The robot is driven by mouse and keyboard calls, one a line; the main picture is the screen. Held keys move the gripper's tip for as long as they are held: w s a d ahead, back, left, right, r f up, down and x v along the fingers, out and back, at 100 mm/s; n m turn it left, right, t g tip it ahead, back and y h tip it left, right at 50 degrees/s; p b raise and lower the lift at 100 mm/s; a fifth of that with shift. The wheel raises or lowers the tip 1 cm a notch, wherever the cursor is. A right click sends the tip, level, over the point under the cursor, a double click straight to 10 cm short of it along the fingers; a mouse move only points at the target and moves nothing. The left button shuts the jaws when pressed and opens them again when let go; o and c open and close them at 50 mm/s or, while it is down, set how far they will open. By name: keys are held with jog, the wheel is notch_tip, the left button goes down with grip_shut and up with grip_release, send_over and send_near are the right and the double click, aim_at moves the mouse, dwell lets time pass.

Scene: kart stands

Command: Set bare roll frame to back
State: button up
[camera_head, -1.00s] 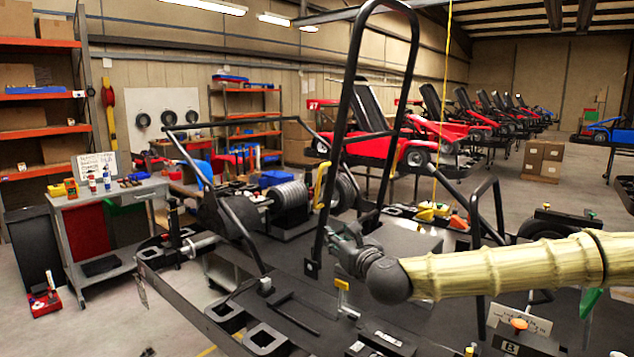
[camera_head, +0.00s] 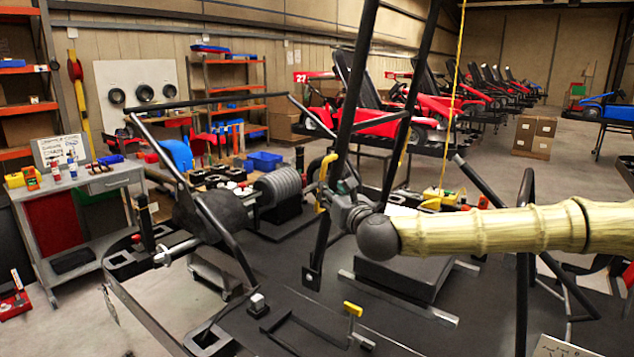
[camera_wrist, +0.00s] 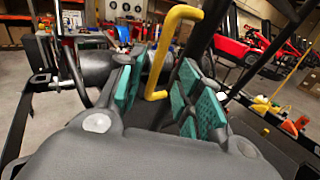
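The bare roll frame (camera_head: 349,110) is a tall black tube hoop, upright and slightly tilted in the head view, its top cut off. The exact grip contact is partly hidden.
A black kart chassis (camera_head: 255,325) fills the foreground, with a lower tube frame (camera_head: 215,225) at left and a dark upright hoop at right. A grey workbench (camera_head: 100,183) stands at left. Red karts (camera_head: 385,115) line the back. Open floor lies at right behind.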

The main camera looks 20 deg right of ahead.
jog(key=shift+w+r+p, duration=0.5)
jog(key=shift+w+r, duration=0.15)
jog(key=shift+r, duration=0.1)
jog(key=w, duration=0.2)
jog(key=w+f, duration=0.1)
jog(key=w, duration=0.1)
jog(key=w+f+p, duration=0.1)
jog(key=w, duration=0.1)
jog(key=shift+w+a+f, duration=0.15)
jog(key=shift+w+a, duration=0.15)
jog(key=shift+w, duration=0.25)
jog(key=shift+s+d+r, duration=0.1)
jog(key=shift+s+r, duration=0.35)
jog(key=shift+r, duration=0.1)
jog(key=shift+w+f, duration=0.5)
jog(key=shift+w, duration=0.1)
jog(key=shift+s+r, duration=0.25)
jog(key=shift+s, duration=0.05)
grip_shut()
